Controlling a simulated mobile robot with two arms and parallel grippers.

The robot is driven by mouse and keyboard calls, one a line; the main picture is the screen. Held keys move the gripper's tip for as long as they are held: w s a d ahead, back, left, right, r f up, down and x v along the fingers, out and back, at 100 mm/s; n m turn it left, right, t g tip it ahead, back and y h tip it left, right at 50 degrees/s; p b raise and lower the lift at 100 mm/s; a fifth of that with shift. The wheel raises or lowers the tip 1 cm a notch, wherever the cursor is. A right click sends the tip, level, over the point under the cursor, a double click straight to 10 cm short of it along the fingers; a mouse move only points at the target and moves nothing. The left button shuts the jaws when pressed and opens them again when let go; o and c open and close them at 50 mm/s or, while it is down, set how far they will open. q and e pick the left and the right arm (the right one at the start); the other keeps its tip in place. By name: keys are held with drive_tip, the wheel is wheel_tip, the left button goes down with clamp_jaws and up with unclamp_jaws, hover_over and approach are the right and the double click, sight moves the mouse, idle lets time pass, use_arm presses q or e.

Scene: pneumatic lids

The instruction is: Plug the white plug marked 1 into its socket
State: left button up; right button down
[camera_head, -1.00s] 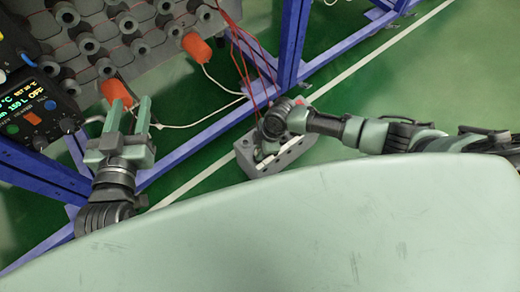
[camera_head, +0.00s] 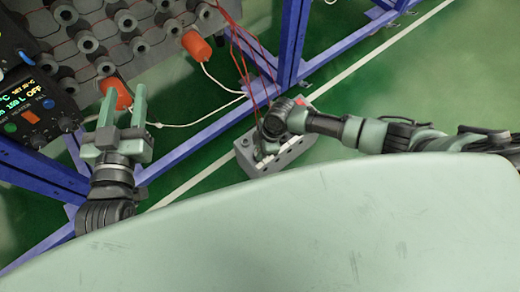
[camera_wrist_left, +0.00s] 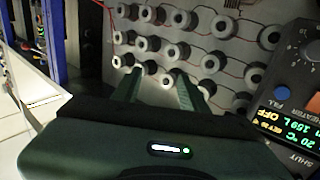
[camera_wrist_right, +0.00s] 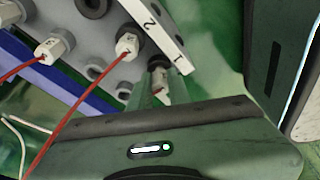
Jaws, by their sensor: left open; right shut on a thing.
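A white plug (camera_wrist_right: 161,88) sits between the fingertips of my right gripper (camera_wrist_right: 156,96), which is shut on it. Its mark cannot be read. A dark round socket (camera_wrist_right: 158,63) is right beyond it, near the "1" on the white label strip (camera_wrist_right: 155,30); whether the plug has entered cannot be told. The grey socket block (camera_head: 295,153) is on the floor side in the head view, with my right gripper (camera_head: 264,150) over its left part, fingertips hidden. My left gripper (camera_head: 124,122) is open and empty before the grey panel; it also shows in the left wrist view (camera_wrist_left: 157,92).
Two white plugs with red wires, one here (camera_wrist_right: 127,46) and one further left (camera_wrist_right: 55,46), sit in the block. Orange caps (camera_head: 196,47) are on the grey panel (camera_head: 150,60). A control box (camera_head: 35,105) and blue frame bars (camera_head: 292,45) stand nearby.

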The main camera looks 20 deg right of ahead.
use_arm(q)
drive_tip(key=shift+d+r+t+h, duration=0.1)
drive_tip(key=shift+r+t+h, duration=0.3)
drive_tip(key=shift+r, duration=0.5)
use_arm(e)
drive_tip(key=shift+f, duration=0.35)
drive_tip(key=c, duration=1.3)
unclamp_jaws()
use_arm(q)
drive_tip(key=shift+r, duration=0.1)
use_arm(e)
drive_tip(key=shift+o, duration=0.2)
